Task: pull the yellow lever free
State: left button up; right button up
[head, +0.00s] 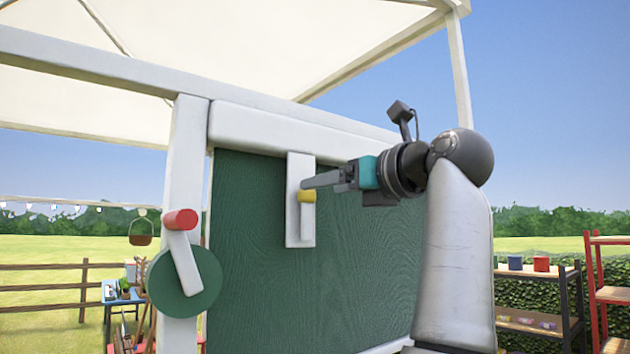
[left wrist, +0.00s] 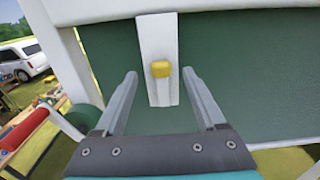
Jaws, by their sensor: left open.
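The yellow lever (head: 307,196) is a short yellow knob on a white upright plate (head: 294,170) fixed to a dark green panel. It also shows in the left wrist view (left wrist: 161,69), on the white plate (left wrist: 158,35). My left gripper (head: 304,184) is open and empty, with its fingertips close to the lever's top. In the left wrist view my left gripper (left wrist: 161,75) has its two fingers spread, one on each side of the lever, with gaps on both sides. How deep the lever sits between the fingers is unclear. My right gripper is not in view.
A green disc (head: 186,283) with a white crank and red handle (head: 180,219) is on the white post at left. The green panel (head: 250,270) around the plate is bare. Shelves (head: 535,300) stand at right. A white van (left wrist: 22,60) is far off.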

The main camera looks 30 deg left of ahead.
aim_at(307, 214)
pick_arm(q)
jog(key=shift+p+x, duration=0.5)
jog(key=shift+x, duration=1.8)
jog(key=shift+d, duration=0.1)
grip_shut()
